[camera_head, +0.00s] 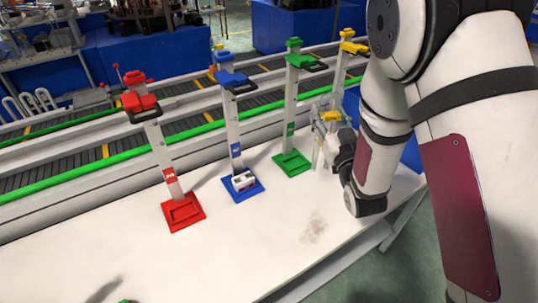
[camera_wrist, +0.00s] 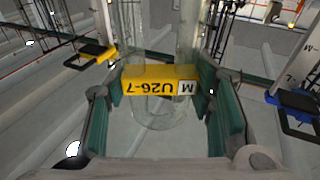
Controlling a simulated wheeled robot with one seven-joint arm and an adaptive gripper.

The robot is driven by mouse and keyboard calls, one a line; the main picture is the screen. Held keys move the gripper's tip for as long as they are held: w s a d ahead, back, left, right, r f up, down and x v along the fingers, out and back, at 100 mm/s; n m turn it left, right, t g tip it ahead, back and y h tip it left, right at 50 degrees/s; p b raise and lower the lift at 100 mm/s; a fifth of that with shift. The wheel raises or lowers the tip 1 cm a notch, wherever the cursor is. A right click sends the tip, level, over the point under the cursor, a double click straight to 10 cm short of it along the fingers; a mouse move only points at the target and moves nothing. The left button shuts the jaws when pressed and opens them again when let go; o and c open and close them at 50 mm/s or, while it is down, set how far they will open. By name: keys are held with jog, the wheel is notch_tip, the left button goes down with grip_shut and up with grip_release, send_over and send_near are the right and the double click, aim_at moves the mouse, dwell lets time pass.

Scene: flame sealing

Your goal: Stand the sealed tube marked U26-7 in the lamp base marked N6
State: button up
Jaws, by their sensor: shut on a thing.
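My gripper (camera_wrist: 163,105) is shut on a clear glass tube (camera_wrist: 158,108). The tube has a yellow label reading U26-7, upside down in the wrist view, with a white patch marked M. In the head view my gripper (camera_head: 328,140) and the tube are right of the green lamp base, partly hidden by my arm. Four-coloured stands show there: the red base (camera_head: 183,212), the blue base (camera_head: 242,188), the green base (camera_head: 292,163) and a yellow stand (camera_head: 347,66) whose foot is hidden. Their post labels are too small to read, so I cannot tell which is N6.
A conveyor with a green rail (camera_head: 100,153) runs behind. The yellow head (camera_wrist: 92,53) and blue head (camera_wrist: 297,108) flank the tube in the wrist view.

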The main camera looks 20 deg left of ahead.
jog(key=s+a+f+n+g+y+b, duration=0.2)
jog(key=s+a+f+y, duration=0.1)
jog(key=s+a, duration=0.4)
jog(key=s+a+f+n+g+y+b, duration=0.2)
jog(key=s+a+g+y, duration=0.1)
jog(key=s+a, duration=0.3)
jog(key=shift+a+f+b+x, duration=0.1)
jog(key=shift+f+b+x, duration=0.15)
jog(key=shift+x, duration=1.9)
jog(key=shift+a+f+b+x, duration=0.1)
jog(key=shift+f+b+x, duration=0.2)
jog(key=shift+x, duration=1.8)
jog(key=shift+f+b+x, duration=0.1)
jog(key=shift+f+x, duration=0.25)
jog(key=shift+x, duration=1.8)
jog(key=shift+s+d+f+b, duration=0.1)
jog(key=shift+s+f+b, duration=0.05)
jog(key=shift+f+b, duration=0.9)
jog(key=shift+f, duration=0.1)
jog(key=o, duration=1.3)
jog(key=shift+c, duration=0.2)
jog(key=shift+s, duration=0.1)
jog(key=v, duration=1.1)
jog(key=shift+s+d+f, duration=0.15)
jog(key=shift+s+d, duration=0.05)
jog(key=shift+d, duration=0.15)
